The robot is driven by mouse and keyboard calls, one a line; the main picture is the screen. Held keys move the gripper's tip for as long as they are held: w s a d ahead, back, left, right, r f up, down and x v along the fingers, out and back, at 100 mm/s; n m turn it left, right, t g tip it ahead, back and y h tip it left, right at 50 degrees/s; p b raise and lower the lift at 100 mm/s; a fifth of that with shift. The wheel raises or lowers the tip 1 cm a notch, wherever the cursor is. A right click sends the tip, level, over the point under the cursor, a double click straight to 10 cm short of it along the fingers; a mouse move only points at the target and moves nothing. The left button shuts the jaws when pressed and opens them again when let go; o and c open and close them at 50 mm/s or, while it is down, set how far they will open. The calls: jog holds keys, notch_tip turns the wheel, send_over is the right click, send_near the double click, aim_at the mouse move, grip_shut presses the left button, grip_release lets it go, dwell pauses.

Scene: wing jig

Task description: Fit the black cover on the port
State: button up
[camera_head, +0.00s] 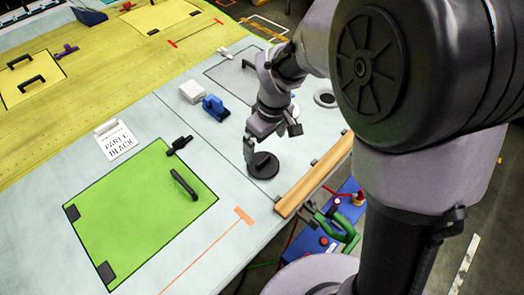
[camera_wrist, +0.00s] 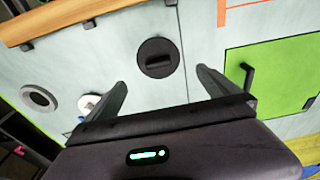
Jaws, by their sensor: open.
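The black cover (camera_head: 264,166) is a round disc with a raised grip bar, lying on the pale wing panel near its wooden edge strip. It also shows in the wrist view (camera_wrist: 158,45), just beyond and between my fingertips. My gripper (camera_head: 250,158) is open and empty, pointing down over the cover; its two fingers show spread apart in the wrist view (camera_wrist: 160,82). A round port (camera_head: 325,98) with a grey ring and dark centre sits in the panel to the right, and shows at the left in the wrist view (camera_wrist: 38,98). Part of the cover is hidden by my gripper in the head view.
A green hatch (camera_head: 145,215) with a black handle lies left of the cover. A blue object (camera_head: 215,107) and white block (camera_head: 192,91) stand behind. A white round piece (camera_wrist: 88,103) lies near the port. The wooden strip (camera_head: 315,175) borders the panel.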

aim_at(263, 159)
jog(key=f, duration=0.3)
jog(key=f+b, duration=0.1)
jog(key=f, duration=0.2)
jog(key=w+f, duration=0.1)
jog(key=f, duration=0.2)
jog(key=shift+a+f, duration=0.25)
jog(key=shift+f, duration=0.1)
jog(key=shift+w+f, duration=0.1)
jog(key=shift+f, duration=0.25)
jog(key=shift+r, duration=0.1)
jog(key=shift+c, duration=1.1)
jog(key=c, duration=1.3)
